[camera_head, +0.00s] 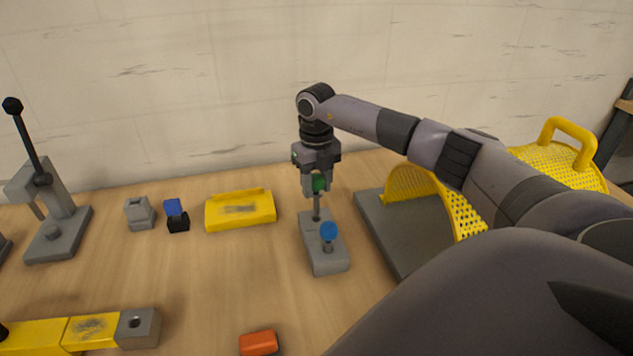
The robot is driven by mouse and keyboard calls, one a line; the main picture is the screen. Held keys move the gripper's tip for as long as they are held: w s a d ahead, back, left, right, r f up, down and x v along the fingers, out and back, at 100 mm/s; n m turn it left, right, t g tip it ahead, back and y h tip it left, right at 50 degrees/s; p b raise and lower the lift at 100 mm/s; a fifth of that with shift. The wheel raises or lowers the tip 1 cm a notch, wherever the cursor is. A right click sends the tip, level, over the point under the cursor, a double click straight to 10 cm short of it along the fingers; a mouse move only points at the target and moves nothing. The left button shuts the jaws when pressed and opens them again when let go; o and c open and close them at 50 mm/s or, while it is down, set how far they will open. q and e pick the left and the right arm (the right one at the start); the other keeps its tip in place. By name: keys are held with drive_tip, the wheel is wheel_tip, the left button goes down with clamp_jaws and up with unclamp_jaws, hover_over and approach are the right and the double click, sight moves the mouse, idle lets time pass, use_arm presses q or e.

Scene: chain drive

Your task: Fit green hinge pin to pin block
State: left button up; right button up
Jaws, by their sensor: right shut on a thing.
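My right gripper (317,172) points straight down and is shut on the green hinge pin (318,184). The green head sits between the fingers, and the grey shank hangs upright below. The pin block (325,262) is a long grey block on the table, right under the gripper. The shank's lower end meets the far part of the block in the picture; I cannot tell whether it is in a hole or just above it. A blue-headed pin (328,231) stands upright in the near part of the block. My left gripper is not in view.
A grey plate with a yellow mesh guard (408,182) stands right of the block. A yellow tray (240,211), a blue-and-black piece (176,215) and a grey block (140,213) lie left. A lever press (57,235) stands far left. An orange piece (259,343) lies in front.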

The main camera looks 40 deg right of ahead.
sight(317, 215)
drive_tip(key=shift+f+b, duration=1.5)
drive_tip(key=shift+f, duration=1.1)
drive_tip(key=o, duration=1.2)
drive_tip(key=shift+r, duration=0.1)
drive_tip(key=shift+r, duration=3.55)
